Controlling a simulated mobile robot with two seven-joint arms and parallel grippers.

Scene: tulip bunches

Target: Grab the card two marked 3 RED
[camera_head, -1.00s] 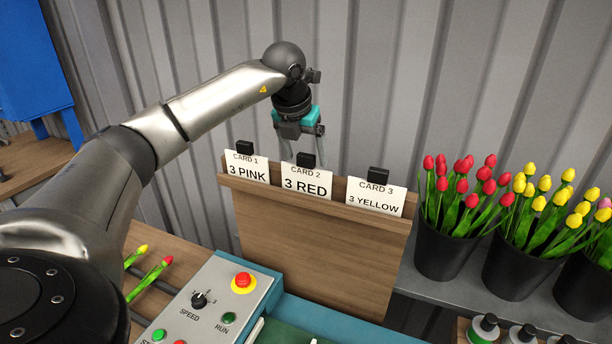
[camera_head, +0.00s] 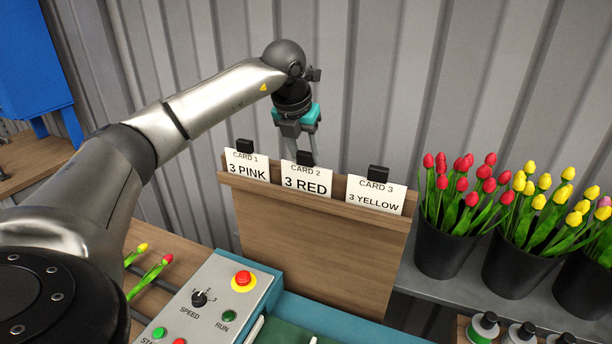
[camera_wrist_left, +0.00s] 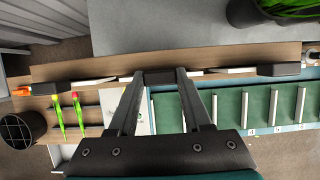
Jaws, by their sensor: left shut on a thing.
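The white card two (camera_head: 306,181), marked 3 RED, stands in the middle of the wooden card rack (camera_head: 320,235), with a black tab (camera_head: 306,158) on its top. My left gripper (camera_head: 304,155) points down at that tab and is shut on it. In the left wrist view the fingers (camera_wrist_left: 161,78) close on the dark tab at the rack's top edge. Card one (camera_head: 247,166), marked 3 PINK, stands to the left, and card three (camera_head: 375,195), marked 3 YELLOW, to the right. My right gripper is not in view.
Black pots of red tulips (camera_head: 443,245) and yellow tulips (camera_head: 517,262) stand on a grey shelf at the right. A control box (camera_head: 215,300) with a red button sits in front of the rack. A corrugated wall (camera_head: 400,70) is close behind.

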